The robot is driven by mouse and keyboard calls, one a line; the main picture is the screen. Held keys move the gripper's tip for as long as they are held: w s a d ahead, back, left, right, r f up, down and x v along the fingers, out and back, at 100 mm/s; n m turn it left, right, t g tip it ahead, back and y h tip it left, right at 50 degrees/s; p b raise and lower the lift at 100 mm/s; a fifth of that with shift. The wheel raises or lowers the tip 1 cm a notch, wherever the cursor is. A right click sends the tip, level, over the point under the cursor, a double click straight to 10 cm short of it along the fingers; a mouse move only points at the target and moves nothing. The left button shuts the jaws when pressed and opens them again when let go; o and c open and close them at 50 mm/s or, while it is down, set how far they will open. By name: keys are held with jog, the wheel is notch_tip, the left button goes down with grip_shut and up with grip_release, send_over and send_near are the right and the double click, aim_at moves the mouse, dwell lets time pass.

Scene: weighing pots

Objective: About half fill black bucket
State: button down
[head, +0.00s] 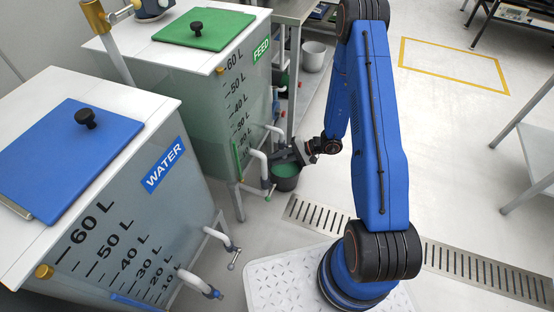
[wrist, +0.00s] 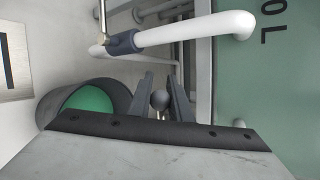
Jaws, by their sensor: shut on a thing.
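The black bucket (head: 286,184) stands beside the FEED tank (head: 205,120), with green feed inside; its fill level is hard to judge. In the wrist view the bucket (wrist: 124,98) is at left, partly hidden by my gripper's body, with the green surface showing. My gripper (head: 300,150) is above and beside the bucket. Its two dark fingers (wrist: 162,95) are shut on a small round knob (wrist: 159,101) on a thin metal stem. A white pipe (wrist: 195,36) with a dark collar and brass stem runs just beyond. No falling stream is visible.
The WATER tank (head: 120,215) with its own taps stands at front left. A pale bucket (head: 313,62) stands on the floor behind. A bench (head: 300,12) is beyond the FEED tank. A floor drain grate (head: 480,272) crosses the right. The floor at centre right is clear.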

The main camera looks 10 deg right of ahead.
jog(key=shift+f, duration=0.1)
jog(key=c, duration=1.9)
grip_release()
jog(key=shift+d, duration=0.2)
jog(key=v, duration=1.7)
jog(key=shift+s+d, duration=0.1)
